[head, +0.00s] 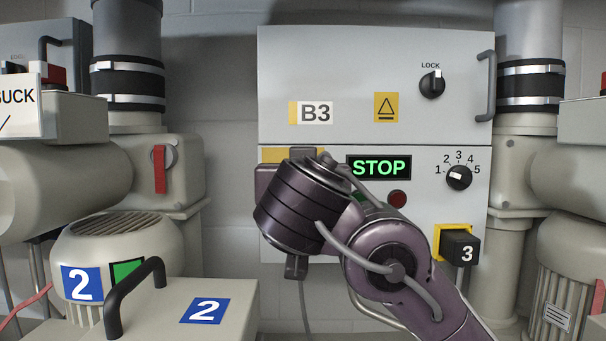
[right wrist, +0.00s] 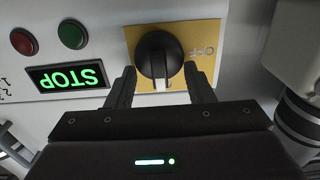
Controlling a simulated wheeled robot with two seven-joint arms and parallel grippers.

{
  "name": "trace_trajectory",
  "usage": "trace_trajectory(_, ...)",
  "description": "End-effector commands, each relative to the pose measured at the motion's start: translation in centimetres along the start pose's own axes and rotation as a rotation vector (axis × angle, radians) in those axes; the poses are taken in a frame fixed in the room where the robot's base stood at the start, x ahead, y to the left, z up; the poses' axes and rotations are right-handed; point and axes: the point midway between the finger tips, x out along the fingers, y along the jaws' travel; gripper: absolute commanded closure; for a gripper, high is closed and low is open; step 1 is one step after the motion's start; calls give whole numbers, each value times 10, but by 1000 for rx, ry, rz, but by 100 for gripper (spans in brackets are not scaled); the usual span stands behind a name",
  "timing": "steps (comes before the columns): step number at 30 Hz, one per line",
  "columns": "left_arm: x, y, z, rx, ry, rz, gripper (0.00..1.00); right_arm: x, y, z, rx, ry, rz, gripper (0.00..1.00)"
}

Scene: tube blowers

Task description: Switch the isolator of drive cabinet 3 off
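The isolator is a black rotary knob (right wrist: 157,52) on a yellow plate (right wrist: 206,38). The right wrist view shows it upside down. The knob's white-marked grip points to the bottom of that picture, while OFF is printed to the right of the knob. My right gripper (right wrist: 160,70) is open, one finger on either side of the knob, with gaps visible. In the head view my right wrist hides the knob; only the plate's upper edge (head: 276,155) shows on the grey cabinet (head: 350,55) marked B3. My left gripper is not in view.
A green STOP display (head: 378,167), red lamp (head: 397,199), five-position selector (head: 459,177) and LOCK switch (head: 432,84) are on the cabinet. A black block marked 3 (head: 460,247) sticks out lower right. Blower 2's housing (head: 150,305) stands lower left.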

Motion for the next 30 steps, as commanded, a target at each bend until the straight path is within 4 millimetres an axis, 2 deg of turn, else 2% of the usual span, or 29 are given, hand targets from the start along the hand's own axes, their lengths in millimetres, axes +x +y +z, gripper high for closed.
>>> trace_trajectory(1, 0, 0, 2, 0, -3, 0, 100, 0, 0, 0, 0, 0, 0, 59)
trace_trajectory(5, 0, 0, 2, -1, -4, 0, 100, 0, 0, 0, 0, 0, 0, 75)
trace_trajectory(17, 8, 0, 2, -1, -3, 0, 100, 0, -2, 1, -82, 1, 0, 75)
trace_trajectory(30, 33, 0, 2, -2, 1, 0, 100, 0, -6, 4, -449, 0, 0, 75)
